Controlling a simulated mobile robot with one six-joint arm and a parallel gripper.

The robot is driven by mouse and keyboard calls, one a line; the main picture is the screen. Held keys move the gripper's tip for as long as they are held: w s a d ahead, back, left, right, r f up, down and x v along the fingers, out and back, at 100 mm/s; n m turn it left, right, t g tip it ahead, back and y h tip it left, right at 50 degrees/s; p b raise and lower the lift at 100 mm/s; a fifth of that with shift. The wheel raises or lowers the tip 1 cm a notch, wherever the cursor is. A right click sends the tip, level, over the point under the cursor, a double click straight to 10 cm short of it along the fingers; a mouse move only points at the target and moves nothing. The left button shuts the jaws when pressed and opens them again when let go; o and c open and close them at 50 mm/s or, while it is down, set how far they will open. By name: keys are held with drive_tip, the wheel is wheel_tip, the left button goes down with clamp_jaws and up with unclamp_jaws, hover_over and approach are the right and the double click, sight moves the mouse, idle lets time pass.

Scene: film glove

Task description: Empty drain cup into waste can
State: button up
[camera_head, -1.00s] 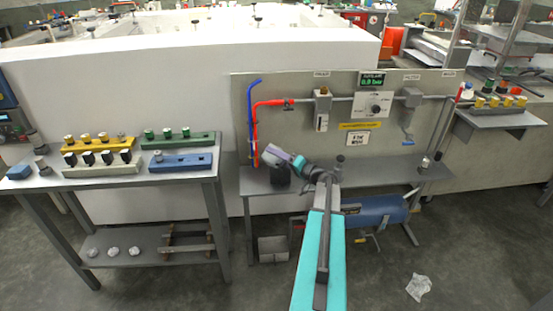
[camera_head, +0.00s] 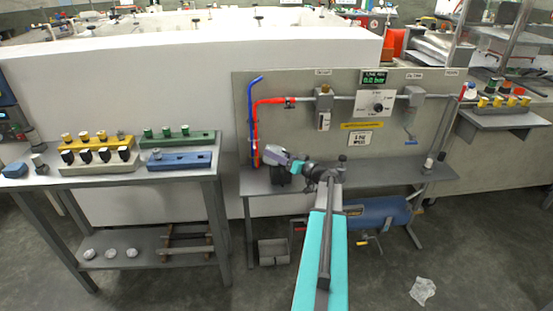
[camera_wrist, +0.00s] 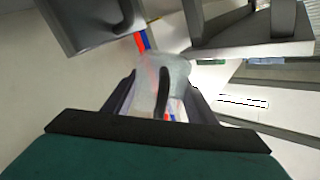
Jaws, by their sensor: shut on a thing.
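My gripper (camera_wrist: 160,95) is shut on a pale, translucent cup (camera_wrist: 172,70), taken to be the drain cup, between its two dark fingers in the wrist view. A dark curved strip shows across the cup; its contents cannot be made out. In the head view my gripper (camera_head: 266,153) is above the left part of the bench, near the red and blue hoses, and the cup is too small to make out. A dark can (camera_head: 281,179), possibly the waste can, stands on the bench just below my gripper, partly hidden by it.
The bench (camera_head: 385,170) has an upright panel (camera_head: 340,88) with pipes and a dial. A red hose (camera_head: 255,130) and a blue hose (camera_head: 249,110) hang at its left. A blue tank (camera_head: 375,212) lies below. A side table (camera_head: 120,182) with fittings stands left. Crumpled paper (camera_head: 423,291) lies on the floor.

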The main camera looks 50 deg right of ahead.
drive_tip(key=shift+d+f+n+b, duration=0.15)
drive_tip(key=shift+n+b, duration=0.6)
drive_tip(key=shift+b, duration=1.3)
drive_tip(key=shift+d+f+n+b, duration=0.2)
drive_tip(key=shift+n+b, duration=0.5)
drive_tip(key=shift+b, duration=1.35)
drive_tip(key=shift+f+n+b, duration=0.25)
drive_tip(key=shift+n+b, duration=0.5)
drive_tip(key=shift+b, duration=1.3)
drive_tip(key=shift+d+r+n+b, duration=0.1)
drive_tip(key=shift+n+b, duration=0.4)
drive_tip(key=shift+b, duration=0.7)
